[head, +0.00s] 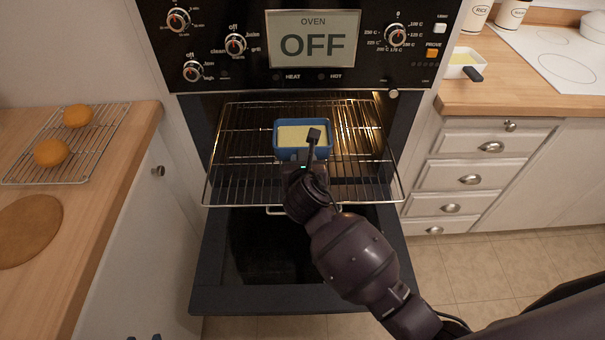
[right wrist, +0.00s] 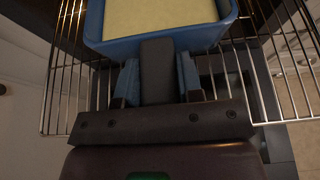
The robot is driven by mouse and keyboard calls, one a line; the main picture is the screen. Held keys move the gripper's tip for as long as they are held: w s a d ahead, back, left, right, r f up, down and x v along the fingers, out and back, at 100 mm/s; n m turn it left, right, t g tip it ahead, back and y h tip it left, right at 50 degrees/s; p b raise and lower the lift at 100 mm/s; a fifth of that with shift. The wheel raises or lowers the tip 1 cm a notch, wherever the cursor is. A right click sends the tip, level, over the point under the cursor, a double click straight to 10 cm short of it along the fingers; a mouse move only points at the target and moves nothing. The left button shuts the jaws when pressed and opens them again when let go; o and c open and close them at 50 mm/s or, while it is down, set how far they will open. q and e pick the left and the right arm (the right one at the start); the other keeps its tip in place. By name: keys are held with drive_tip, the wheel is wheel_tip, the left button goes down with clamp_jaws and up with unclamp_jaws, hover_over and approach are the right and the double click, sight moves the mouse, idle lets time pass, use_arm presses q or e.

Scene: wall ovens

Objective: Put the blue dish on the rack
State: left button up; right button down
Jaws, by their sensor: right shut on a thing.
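The blue dish (head: 302,125) has pale yellow contents and is over the middle of the oven rack (head: 240,182) in the head view. I cannot tell whether it rests on the bars or hangs just above them. My right gripper (head: 303,162) is at the near side of the dish, shut on it. In the right wrist view the dish (right wrist: 228,28) is at the top, with the gripper (right wrist: 157,85) at its near end and rack bars (right wrist: 62,75) on both sides.
The oven door (head: 290,299) is folded down below the pulled-out rack. A cooling rack (head: 78,150) with two orange-brown buns sits on the left counter, near a round brown board (head: 28,230). A white dish (head: 462,64) stands on the right counter.

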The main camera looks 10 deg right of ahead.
drive_tip(key=shift+f, duration=0.5)
wheel_tip(320, 180, down, 4)
drive_tip(key=shift+r+b, duration=0.1)
drive_tip(key=shift+b, duration=0.75)
drive_tip(key=shift+f, duration=0.3)
use_arm(q)
drive_tip(key=shift+w+d+f, duration=0.1)
drive_tip(key=shift+w+d, duration=0.05)
drive_tip(key=shift+w, duration=0.7)
use_arm(e)
drive_tip(key=shift+r, duration=0.1)
